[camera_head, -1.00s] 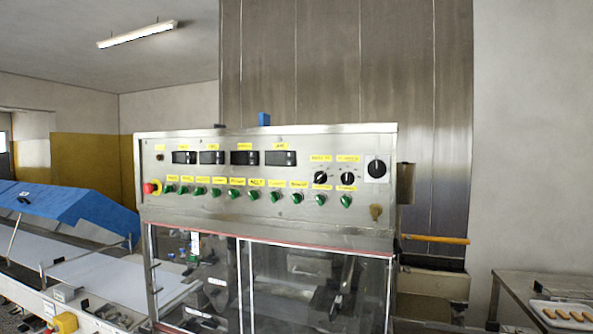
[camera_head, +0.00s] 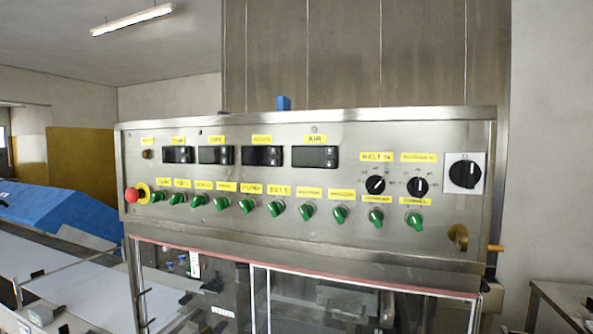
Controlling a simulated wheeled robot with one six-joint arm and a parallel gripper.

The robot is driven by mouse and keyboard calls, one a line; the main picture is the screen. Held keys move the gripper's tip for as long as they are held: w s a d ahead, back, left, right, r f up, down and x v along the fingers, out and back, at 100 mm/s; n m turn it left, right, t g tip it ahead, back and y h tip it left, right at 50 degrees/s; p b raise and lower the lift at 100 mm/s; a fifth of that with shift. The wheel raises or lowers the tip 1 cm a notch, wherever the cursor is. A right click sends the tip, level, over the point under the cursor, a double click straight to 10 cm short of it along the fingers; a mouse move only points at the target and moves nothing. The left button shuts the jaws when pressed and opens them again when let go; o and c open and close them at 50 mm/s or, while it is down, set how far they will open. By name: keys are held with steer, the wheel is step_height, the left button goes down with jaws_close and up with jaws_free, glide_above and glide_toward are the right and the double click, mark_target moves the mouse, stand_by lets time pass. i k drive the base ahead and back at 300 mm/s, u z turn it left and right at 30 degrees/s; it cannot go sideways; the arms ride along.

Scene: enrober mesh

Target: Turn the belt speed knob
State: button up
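A steel control panel (camera_head: 220,224) fills the middle of the head view, above a clear-windowed cabinet. Two black dial knobs sit at its right: the left one (camera_head: 376,185) under a yellow label that seems to read "BELT" (camera_head: 377,157), the other (camera_head: 417,187) under a blurred yellow label. Both have white pointer marks. A row of green switches (camera_head: 275,209) runs below, one under a label reading "BELT" (camera_head: 280,190). My gripper is not in view.
A larger black rotary switch (camera_head: 465,174) is at the panel's right end, with a brass-coloured fitting (camera_head: 458,237) below. A red emergency button (camera_head: 132,195) is at the left end. A blue-covered conveyor (camera_head: 60,211) stands at left, a steel table (camera_head: 560,300) at lower right.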

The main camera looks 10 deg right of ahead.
mark_target(376, 184)
steer(key=k, duration=0.5)
steer(key=u, duration=1.75)
steer(key=i, duration=1.25)
steer(key=z, duration=2.5)
